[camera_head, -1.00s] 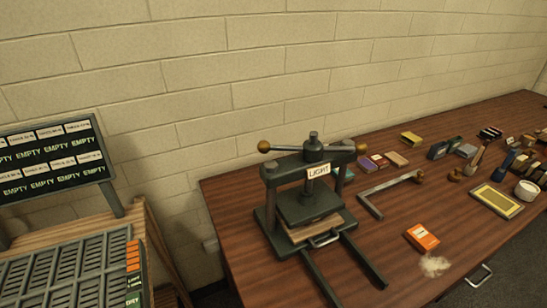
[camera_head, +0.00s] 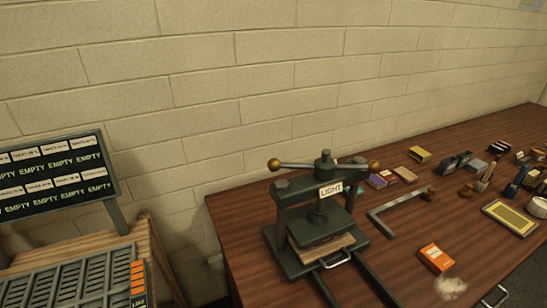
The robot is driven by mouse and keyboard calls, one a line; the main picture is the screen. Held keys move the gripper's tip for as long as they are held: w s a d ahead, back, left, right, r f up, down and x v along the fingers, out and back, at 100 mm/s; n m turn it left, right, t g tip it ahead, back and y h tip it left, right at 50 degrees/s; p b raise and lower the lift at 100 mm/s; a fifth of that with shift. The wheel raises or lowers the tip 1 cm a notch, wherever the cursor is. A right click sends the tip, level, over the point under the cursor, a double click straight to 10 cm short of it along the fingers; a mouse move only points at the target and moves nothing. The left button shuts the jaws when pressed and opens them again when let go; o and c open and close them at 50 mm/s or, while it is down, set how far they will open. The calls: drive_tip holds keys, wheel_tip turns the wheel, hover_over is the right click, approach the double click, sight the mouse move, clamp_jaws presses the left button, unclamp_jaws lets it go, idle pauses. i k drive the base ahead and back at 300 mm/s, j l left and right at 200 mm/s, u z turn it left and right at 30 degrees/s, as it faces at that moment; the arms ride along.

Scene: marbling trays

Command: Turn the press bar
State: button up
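The dark green press (camera_head: 312,228) stands on the near left part of the wooden table. Its press bar (camera_head: 345,166) lies across the top of the screw, with a brass ball at each end, the left ball (camera_head: 274,164) and the right ball (camera_head: 374,166). A white label reading "LIGHT" (camera_head: 331,189) is on the press's front. The platen is down close to a tan board (camera_head: 322,252) in the press; I cannot tell whether they touch. My gripper is not in view.
An orange box (camera_head: 435,258) lies right of the press, beside a pale fluffy patch (camera_head: 450,287). A metal angle bar (camera_head: 383,222) and several small tools lie farther right. A slotted rack (camera_head: 70,283) and an "EMPTY" board (camera_head: 55,175) stand left. Table (camera_head: 240,212) is partly clear.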

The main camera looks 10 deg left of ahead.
sight(323, 171)
drive_tip(key=i+j+u, duration=0.15)
drive_tip(key=i+j, duration=0.15)
drive_tip(key=i+j+u, duration=0.2)
drive_tip(key=i, duration=0.25)
